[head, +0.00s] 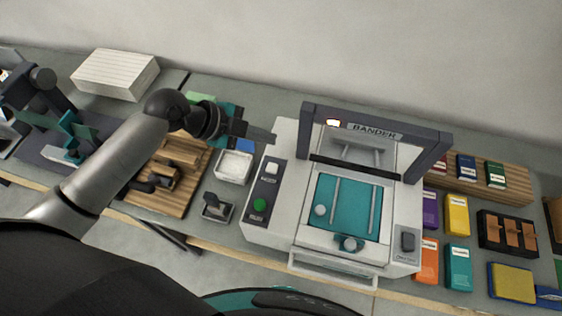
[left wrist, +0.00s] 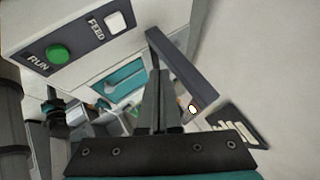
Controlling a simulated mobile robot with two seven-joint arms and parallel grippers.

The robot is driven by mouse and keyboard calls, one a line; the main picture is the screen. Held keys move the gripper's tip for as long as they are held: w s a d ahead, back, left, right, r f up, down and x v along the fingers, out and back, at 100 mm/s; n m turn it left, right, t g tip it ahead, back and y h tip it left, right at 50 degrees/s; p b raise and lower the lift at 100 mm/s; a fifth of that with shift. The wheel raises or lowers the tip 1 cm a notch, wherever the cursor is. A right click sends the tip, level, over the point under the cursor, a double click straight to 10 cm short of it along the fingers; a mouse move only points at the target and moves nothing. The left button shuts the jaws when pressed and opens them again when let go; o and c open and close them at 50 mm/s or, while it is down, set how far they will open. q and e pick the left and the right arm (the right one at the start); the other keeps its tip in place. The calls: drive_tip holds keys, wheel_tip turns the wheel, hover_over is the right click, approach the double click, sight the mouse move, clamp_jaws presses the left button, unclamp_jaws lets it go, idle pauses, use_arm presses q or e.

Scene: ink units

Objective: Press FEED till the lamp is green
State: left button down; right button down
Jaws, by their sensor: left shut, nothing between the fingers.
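The grey and white BANDER machine (head: 400,225) stands right of centre. Its white FEED button (head: 272,168) sits above the green RUN button (head: 260,204) on a dark panel on its left side. The left wrist view also shows FEED (left wrist: 119,21) and RUN (left wrist: 57,53). The lamp (head: 333,122) on the top frame glows whitish with an orange-red rim; it also shows in the left wrist view (left wrist: 192,108). My left gripper (head: 273,137) is shut and empty, above FEED in the picture and apart from it. My right gripper is out of view.
A white tray (head: 235,166) and a small dark-topped item (head: 216,207) stand left of the machine. A wooden board (head: 182,200) lies farther left. Coloured boxes (head: 457,215) and a dark rack (head: 508,250) are at the right. A white stack (head: 115,75) is at the back left.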

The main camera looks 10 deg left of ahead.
sight(267, 168)
use_arm(q)
drive_tip(key=shift+s+f, duration=0.1)
wheel_tip(267, 168, down, 9)
drive_tip(key=b, duration=0.7)
drive_tip(key=shift+b, duration=0.3)
idle(1.8)
drive_tip(key=shift+f, duration=0.25)
drive_tip(key=shift+f+b, duration=0.55)
drive_tip(key=shift+b, duration=0.1)
idle(0.5)
drive_tip(key=shift+r, duration=0.15)
idle(0.3)
drive_tip(key=shift+r+p, duration=0.8)
